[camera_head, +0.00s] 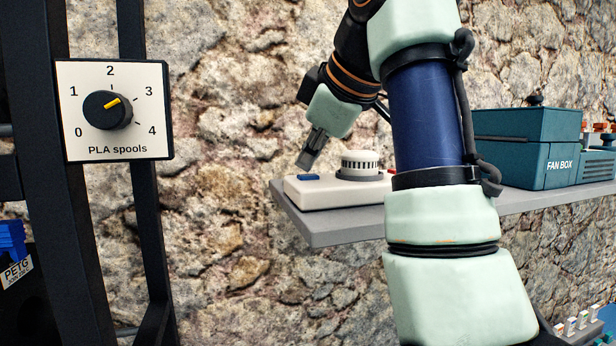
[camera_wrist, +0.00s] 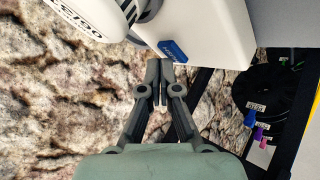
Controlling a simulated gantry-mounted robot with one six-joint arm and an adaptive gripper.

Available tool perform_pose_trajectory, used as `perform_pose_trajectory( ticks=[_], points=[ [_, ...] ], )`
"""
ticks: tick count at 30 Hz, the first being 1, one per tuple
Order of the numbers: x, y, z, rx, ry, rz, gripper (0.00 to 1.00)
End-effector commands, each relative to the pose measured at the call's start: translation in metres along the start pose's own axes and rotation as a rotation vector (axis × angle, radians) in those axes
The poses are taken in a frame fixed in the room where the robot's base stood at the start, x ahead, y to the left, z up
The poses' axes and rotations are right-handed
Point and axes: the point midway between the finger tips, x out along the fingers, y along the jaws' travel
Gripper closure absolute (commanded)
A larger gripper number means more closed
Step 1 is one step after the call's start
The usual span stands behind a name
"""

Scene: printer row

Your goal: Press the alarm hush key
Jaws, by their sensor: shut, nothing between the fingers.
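A white box (camera_head: 335,190) sits on the grey shelf and carries a round white slotted part (camera_head: 360,163) on top. A small blue key (camera_head: 308,177) lies on the box's top, near its left end. The blue key also shows in the wrist view (camera_wrist: 173,50), with pale lettering too small to read. My gripper (camera_head: 304,164) is shut and empty, pointing down just above the blue key. In the wrist view the fingertips (camera_wrist: 160,62) appear just beside the key's edge. I cannot tell whether they touch it.
The grey shelf (camera_head: 330,229) runs along the stone wall. A teal fan box (camera_head: 535,165) stands on it to the right. A dial panel (camera_head: 112,110) labelled PLA spools hangs on a black frame at left. Dark spools with coloured tags (camera_wrist: 262,120) show at right in the wrist view.

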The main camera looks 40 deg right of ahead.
Motion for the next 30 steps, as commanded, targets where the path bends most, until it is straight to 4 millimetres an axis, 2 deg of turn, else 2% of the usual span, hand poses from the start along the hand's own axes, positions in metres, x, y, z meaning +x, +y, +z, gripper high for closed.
perform_pose_trajectory(
  ticks=[30],
  points=[
    [0.0047,-0.0034,0.0034,0.0,0.0,0.0,1.0]
  ],
)
